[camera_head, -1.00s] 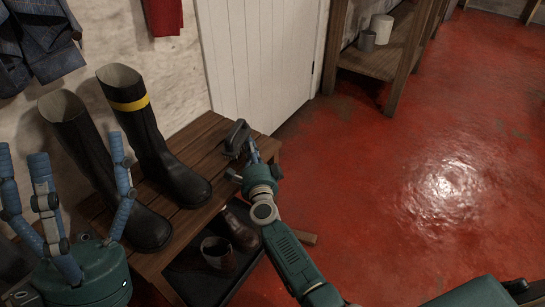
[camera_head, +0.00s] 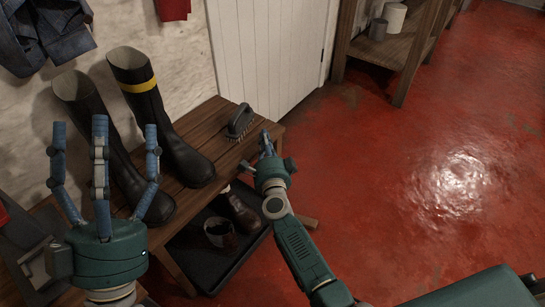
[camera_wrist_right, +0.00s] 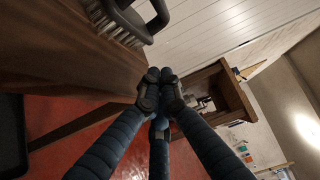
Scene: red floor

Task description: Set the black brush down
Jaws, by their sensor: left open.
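The black brush (camera_head: 240,122) rests on the wooden bench (camera_head: 212,112) near its far right end, handle up and bristles down. It also shows at the top left of the right wrist view (camera_wrist_right: 132,22), apart from the fingers. My right gripper (camera_head: 267,142) is just to the right of the brush, by the bench's end, and holds nothing. In the right wrist view its fingertips (camera_wrist_right: 159,92) come together with nothing between them. My left gripper (camera_head: 104,130) is open and empty, fingers pointing up, in front of the boots.
Two tall black boots, one plain (camera_head: 100,135) and one with a yellow band (camera_head: 160,120), stand on the bench left of the brush. A brown shoe (camera_head: 243,213) lies on a dark tray (camera_head: 205,265) below. The red floor to the right is open.

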